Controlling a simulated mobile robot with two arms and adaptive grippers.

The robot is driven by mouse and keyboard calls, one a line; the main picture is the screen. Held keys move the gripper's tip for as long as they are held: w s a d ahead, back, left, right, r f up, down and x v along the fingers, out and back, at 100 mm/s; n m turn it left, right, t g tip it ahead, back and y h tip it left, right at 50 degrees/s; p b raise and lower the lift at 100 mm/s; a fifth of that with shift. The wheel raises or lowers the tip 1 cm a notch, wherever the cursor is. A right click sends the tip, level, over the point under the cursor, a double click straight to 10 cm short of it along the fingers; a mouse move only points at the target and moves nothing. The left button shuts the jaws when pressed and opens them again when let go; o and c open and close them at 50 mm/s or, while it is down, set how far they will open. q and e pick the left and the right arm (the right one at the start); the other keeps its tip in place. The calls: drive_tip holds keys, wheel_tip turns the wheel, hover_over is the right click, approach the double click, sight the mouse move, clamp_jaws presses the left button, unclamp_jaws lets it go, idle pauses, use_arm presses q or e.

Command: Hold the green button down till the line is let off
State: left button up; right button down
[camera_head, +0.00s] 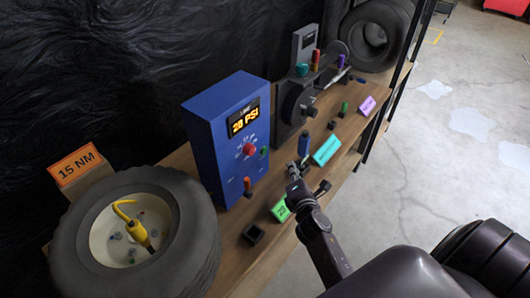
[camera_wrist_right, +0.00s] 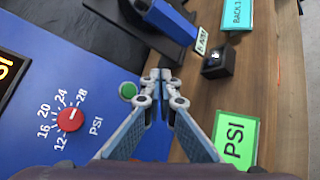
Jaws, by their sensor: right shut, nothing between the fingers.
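The green button (camera_wrist_right: 128,90) is on the face of the blue box (camera_wrist_right: 50,50), right of a red dial (camera_wrist_right: 70,119) marked 12 to 28 PSI. The head view also shows the green button (camera_head: 264,151) and the blue box (camera_head: 203,137), whose lit display (camera_head: 243,119) seems to read 20 PSI. My right gripper (camera_head: 291,169) is shut and empty in front of the box. In the wrist view its fingertips (camera_wrist_right: 160,74) are right of the button, with a gap in the picture. My left gripper is out of view.
A green PSI card (camera_head: 281,209) and small black holder (camera_head: 254,234) stand near the bench edge. A grey machine (camera_head: 292,105) stands behind.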

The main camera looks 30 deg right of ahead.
sight(264, 151)
drive_tip(key=w+a+b, duration=0.2)
drive_tip(key=w+a, duration=0.1)
drive_tip(key=w, duration=0.4)
drive_tip(key=shift+w, duration=0.15)
idle(1.3)
drive_tip(key=shift+w+a, duration=0.15)
drive_tip(key=shift+w, duration=0.2)
drive_tip(key=shift+w+a, duration=0.2)
drive_tip(key=shift+w, duration=0.15)
idle(2.3)
drive_tip(key=shift+s+d, duration=0.1)
drive_tip(key=shift+s, duration=0.05)
drive_tip(key=shift+s+d, duration=0.25)
drive_tip(key=shift+s, duration=0.4)
